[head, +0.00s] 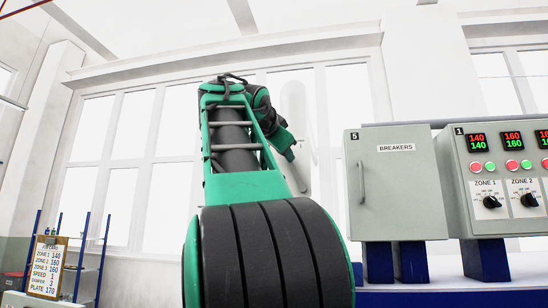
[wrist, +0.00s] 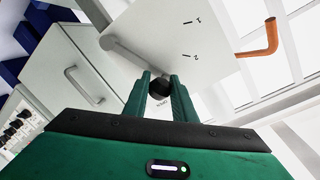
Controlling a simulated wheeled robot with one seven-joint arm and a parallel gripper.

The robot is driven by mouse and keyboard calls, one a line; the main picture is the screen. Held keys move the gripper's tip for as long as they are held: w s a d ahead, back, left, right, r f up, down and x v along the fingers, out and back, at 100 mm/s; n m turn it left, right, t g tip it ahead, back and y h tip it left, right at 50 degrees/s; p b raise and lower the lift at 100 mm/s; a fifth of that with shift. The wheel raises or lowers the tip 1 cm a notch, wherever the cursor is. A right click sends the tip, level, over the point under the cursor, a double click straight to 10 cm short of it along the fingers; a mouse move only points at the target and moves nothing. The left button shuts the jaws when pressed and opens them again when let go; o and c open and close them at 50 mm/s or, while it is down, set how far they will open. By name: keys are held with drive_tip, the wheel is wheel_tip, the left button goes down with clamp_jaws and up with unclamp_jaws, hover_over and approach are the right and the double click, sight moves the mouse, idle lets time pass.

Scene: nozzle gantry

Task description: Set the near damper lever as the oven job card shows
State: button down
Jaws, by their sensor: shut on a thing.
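In the wrist view my gripper (wrist: 160,77) is shut on the black knob (wrist: 159,89) at the end of a grey damper lever (wrist: 130,57). The lever slants across a pale plate (wrist: 215,25) with tick marks labelled 1 and 2. Small lettering, apparently OPEN, shows just below the knob. Any further marks are hidden by the fingers. In the head view the job card (head: 46,267) hangs at the lower left; it reads DAMPER 3, though the print is small.
A grey breaker cabinet (head: 400,190) stands to the right, beside a control panel (head: 505,160) with dials and displays. A shelf rack (head: 95,245) is at the lower left. In the wrist view an orange bent bar (wrist: 262,42) juts out right of the plate.

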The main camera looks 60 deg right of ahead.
drive_tip(key=shift+w+a+r, duration=0.1)
drive_tip(key=shift+a+r, duration=0.15)
drive_tip(key=shift+r, duration=0.2)
drive_tip(key=c, duration=1.5)
unclamp_jaws()
drive_tip(key=shift+f, duration=0.1)
drive_tip(key=shift+o, duration=0.2)
drive_tip(key=shift+d+f, duration=0.1)
drive_tip(key=v, duration=1)
drive_tip(key=shift+a, duration=0.35)
